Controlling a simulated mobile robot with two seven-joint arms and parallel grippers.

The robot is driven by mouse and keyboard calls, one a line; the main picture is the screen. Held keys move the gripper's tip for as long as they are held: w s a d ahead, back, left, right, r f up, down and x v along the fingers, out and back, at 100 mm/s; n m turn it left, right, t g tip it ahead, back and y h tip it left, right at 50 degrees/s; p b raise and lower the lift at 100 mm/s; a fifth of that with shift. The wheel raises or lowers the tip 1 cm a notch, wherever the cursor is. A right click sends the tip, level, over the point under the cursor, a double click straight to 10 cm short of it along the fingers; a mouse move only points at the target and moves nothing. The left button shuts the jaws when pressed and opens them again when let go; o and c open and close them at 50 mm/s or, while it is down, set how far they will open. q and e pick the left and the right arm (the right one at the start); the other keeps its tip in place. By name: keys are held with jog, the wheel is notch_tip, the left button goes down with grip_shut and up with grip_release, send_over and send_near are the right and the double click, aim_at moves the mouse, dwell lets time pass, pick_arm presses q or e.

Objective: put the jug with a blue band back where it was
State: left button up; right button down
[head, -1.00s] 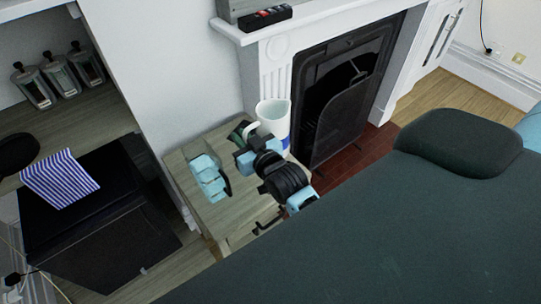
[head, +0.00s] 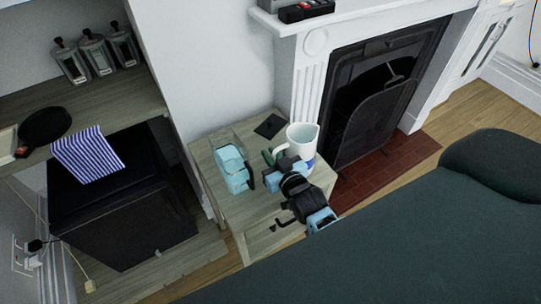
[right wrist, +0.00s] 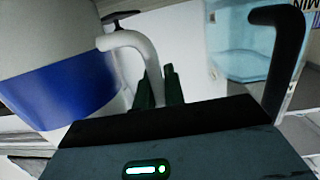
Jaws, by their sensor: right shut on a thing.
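The white jug with a blue band (head: 301,138) is upright over the back right part of the small wooden table (head: 262,233). My right gripper (head: 272,170) is shut on its handle. In the right wrist view the jug (right wrist: 60,85) fills the left side, its white handle running down to my dark fingers (right wrist: 160,88). I cannot tell whether its base touches the table. A dark square mat (head: 270,126) lies bare on the table behind and left of the jug. My left gripper is not in view.
A light blue clear container with a dark handle (head: 232,168) stands on the table left of my right gripper. The fireplace (head: 372,95) is close on the right. A dark green sofa (head: 400,240) fills the front. A black cabinet (head: 120,210) stands left.

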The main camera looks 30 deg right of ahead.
dwell(0.3)
jog(key=shift+f, duration=0.1)
jog(key=c, duration=1.5)
grip_release()
jog(key=shift+f, duration=0.1)
jog(key=shift+r, duration=0.3)
jog(key=s, duration=0.4)
jog(key=s+r, duration=0.1)
jog(key=s, duration=0.7)
jog(key=shift+d+r, duration=0.15)
jog(key=shift+r, duration=0.1)
jog(key=s+a+f+g, duration=0.1)
jog(key=s+f+g, duration=0.1)
jog(key=s+f, duration=0.3)
jog(key=s+a+f+n+g+y, duration=0.1)
jog(key=s+f+g, duration=0.2)
jog(key=s, duration=0.9)
jog(key=s+a+f+g, duration=0.1)
jog(key=s+f+g, duration=0.2)
jog(key=s+f, duration=0.5)
jog(key=shift+s+a+f+y, duration=0.25)
jog(key=shift+s+f+y, duration=0.05)
jog(key=shift+f+y, duration=0.1)
